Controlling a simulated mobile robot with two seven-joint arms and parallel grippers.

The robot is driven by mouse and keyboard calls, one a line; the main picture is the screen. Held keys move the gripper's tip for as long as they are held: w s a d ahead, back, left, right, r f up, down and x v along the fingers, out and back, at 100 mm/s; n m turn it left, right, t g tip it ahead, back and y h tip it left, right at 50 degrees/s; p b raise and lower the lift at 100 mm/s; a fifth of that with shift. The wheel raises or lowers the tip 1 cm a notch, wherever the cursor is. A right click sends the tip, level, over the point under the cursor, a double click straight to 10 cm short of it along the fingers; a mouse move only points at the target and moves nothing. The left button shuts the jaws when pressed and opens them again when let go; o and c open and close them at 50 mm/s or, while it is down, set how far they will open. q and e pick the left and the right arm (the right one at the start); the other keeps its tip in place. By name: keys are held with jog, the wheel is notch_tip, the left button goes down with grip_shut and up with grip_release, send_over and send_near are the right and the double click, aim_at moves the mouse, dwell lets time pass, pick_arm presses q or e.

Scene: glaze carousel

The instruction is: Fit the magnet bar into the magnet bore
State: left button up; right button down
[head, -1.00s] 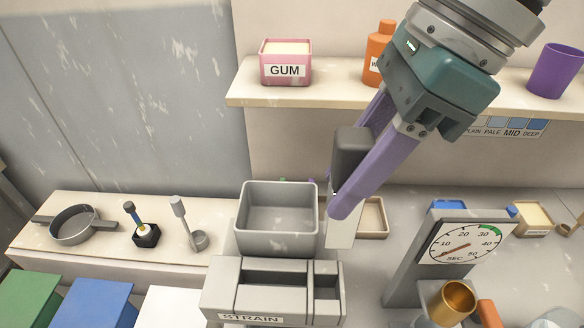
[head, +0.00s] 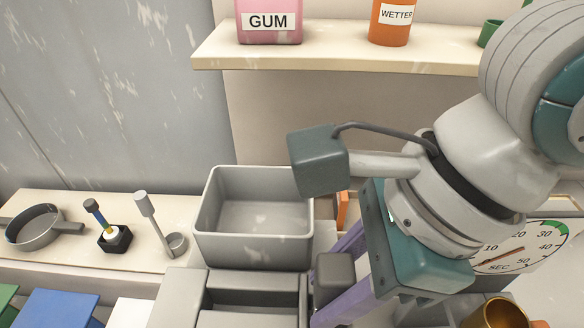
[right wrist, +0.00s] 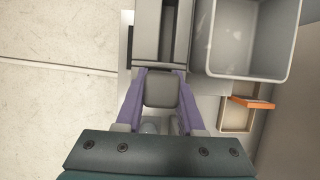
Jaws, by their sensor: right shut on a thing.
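My right gripper (head: 335,300) has purple fingers and is shut on a dark grey block, which I take to be the magnet bar (head: 334,272). The right wrist view shows the block (right wrist: 161,90) between the two fingertips (right wrist: 160,100). The gripper points down, at the right side of the grey slotted strain station (head: 255,282). In the wrist view the block lies at the near end of that station (right wrist: 147,45); I cannot tell whether they touch. The magnet bore is not clearly visible, and the block's lower part is hidden. My left gripper is not in view.
A grey open bin (head: 207,235) stands just behind the station. A beige tray with an orange piece (right wrist: 250,102) lies beside it. A dial timer (head: 525,247) and a brass cup (head: 500,314) are at right. A shelf (head: 290,52) runs above.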

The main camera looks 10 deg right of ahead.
jog(key=c, duration=1)
grip_release()
jog(key=shift+f, duration=0.1)
jog(key=o, duration=0.5)
jog(key=shift+r, duration=0.3)
jog(key=b+v, duration=0.1)
jog(key=v, duration=1)
jog(key=shift+s+d+r+b, duration=0.15)
jog(key=shift+d+r+b, duration=0.1)
jog(key=shift+r+b, duration=0.15)
